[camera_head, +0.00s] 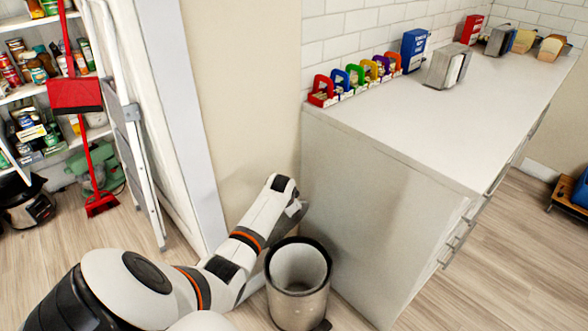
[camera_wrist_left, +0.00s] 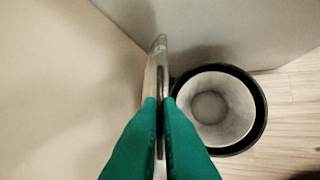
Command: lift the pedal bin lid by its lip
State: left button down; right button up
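The pedal bin (camera_head: 297,302) stands on the floor beside the white cabinet. It is a metal cylinder with a dark rim, open at the top, and its pale inside is empty. It also shows in the left wrist view (camera_wrist_left: 258,115). Its grey lid (camera_head: 288,226) stands raised on the wall side, partly hidden by my arm. In the left wrist view the lid (camera_wrist_left: 161,60) shows nearly edge-on. My left gripper (camera_wrist_left: 158,100) has its green fingers close together on either side of the lid's edge, appearing shut on it. My right gripper is not in view.
The white cabinet (camera_head: 350,220) stands close on the bin's right, with small colourful items (camera_head: 357,78) on top. A wall is behind the bin. A folded stepladder (camera_head: 137,150) and a red broom (camera_head: 90,165) stand at left.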

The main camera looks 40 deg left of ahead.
pick_arm(q)
jog(key=a+r+b, duration=0.1)
jog(key=a, duration=0.5)
jog(key=shift+w+a, duration=0.15)
jog(key=shift+a, duration=0.2)
jog(key=c, duration=1.6)
grip_release()
jog(key=shift+r, duration=0.1)
jog(key=shift+r, duration=0.1)
jog(key=p+v, duration=0.2)
jog(key=v, duration=0.9)
jog(key=shift+s+d+r+p, duration=0.15)
jog(key=shift+s+r+p, duration=0.05)
jog(key=shift+r+p, duration=0.2)
